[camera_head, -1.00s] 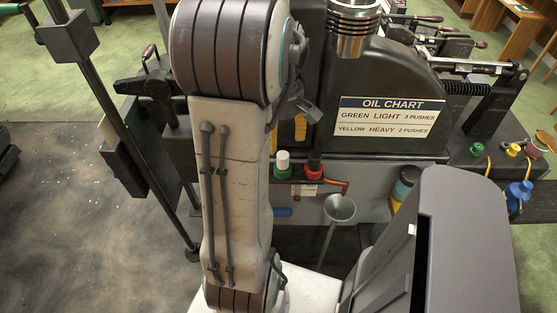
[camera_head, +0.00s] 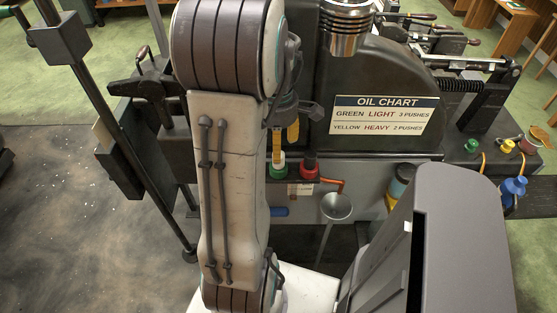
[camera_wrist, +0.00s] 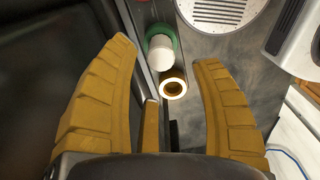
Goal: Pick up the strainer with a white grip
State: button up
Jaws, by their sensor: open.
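The strainer is seen as a white cylindrical grip (camera_wrist: 160,50) on a green base, near the top middle of the wrist view. In the head view its green base (camera_head: 278,171) stands on the ledge of the dark machine, its white grip mostly hidden behind a yellow finger. My gripper (camera_wrist: 164,56) is open and empty, its yellow fingers pointing towards the strainer. In the wrist view the white grip lies between the fingertips, apart from both. In the head view my gripper (camera_head: 281,160) is partly hidden by my arm.
A red piece with a black top (camera_head: 308,165) stands close right of the strainer. An orange pipe (camera_head: 332,182) and grey funnel (camera_head: 336,207) are further right. The machine with the oil chart (camera_head: 382,115) rises behind. A ring-shaped opening (camera_wrist: 173,84) sits just below the grip.

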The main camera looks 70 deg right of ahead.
jog(key=shift+s+f, duration=0.2)
jog(key=shift+f, duration=2.15)
jog(key=shift+o, duration=0.2)
grip_shut()
jog(key=shift+r, duration=0.15)
